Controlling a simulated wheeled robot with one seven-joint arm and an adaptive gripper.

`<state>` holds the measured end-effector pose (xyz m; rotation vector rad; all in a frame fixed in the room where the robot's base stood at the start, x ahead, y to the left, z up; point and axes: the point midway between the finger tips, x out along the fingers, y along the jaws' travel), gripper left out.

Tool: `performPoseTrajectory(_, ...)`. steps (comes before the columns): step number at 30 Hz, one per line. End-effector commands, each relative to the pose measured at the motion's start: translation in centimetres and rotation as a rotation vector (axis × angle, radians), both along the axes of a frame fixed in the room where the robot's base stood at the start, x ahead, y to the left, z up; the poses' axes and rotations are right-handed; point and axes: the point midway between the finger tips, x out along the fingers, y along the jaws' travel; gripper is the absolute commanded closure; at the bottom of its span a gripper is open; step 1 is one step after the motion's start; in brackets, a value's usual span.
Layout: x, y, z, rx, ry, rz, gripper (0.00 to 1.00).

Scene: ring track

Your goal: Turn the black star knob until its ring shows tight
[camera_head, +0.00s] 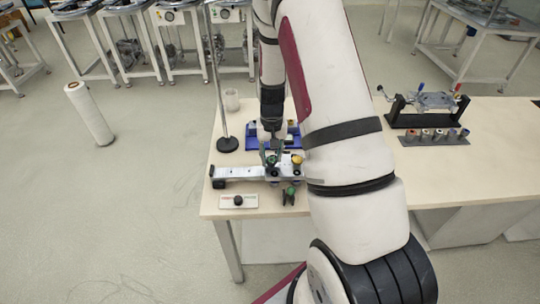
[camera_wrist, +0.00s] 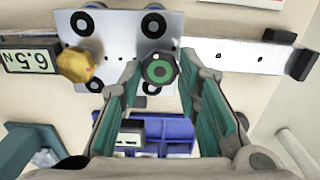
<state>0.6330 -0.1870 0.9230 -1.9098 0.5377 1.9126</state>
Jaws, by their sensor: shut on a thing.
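The black star knob (camera_wrist: 160,68) is in the wrist view, on a pale metal plate (camera_wrist: 118,38) of the fixture. A green ring shows on its face, around a dark centre. My gripper (camera_wrist: 159,75) has its teal-padded fingers on both sides of the knob and is shut on it. In the head view my gripper (camera_head: 271,156) points down at the fixture (camera_head: 240,172) on the table, and the knob is hard to make out between the fingers.
A yellow knob (camera_wrist: 76,65) and a display reading about 6.5 N (camera_wrist: 30,60) sit left of the knob. A blue tray (camera_head: 262,136) lies behind. A thin stand (camera_head: 227,144) rises at the left. A small white plate with a black knob (camera_head: 238,201) lies in front.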

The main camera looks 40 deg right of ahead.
Motion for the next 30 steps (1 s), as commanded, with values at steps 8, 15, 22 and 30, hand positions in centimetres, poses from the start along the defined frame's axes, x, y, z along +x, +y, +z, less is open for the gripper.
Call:
performPoseTrajectory(8,0.33,-0.11,0.23,-0.003,-0.009,-0.173,0.97)
performPoseTrajectory(15,0.32,-0.13,0.28,-0.003,-0.009,-0.250,0.97)
performPoseTrajectory(22,0.30,-0.14,0.31,-0.003,-0.009,-0.270,0.97)
performPoseTrajectory(30,0.31,-0.15,0.31,-0.004,-0.009,-0.270,0.97)
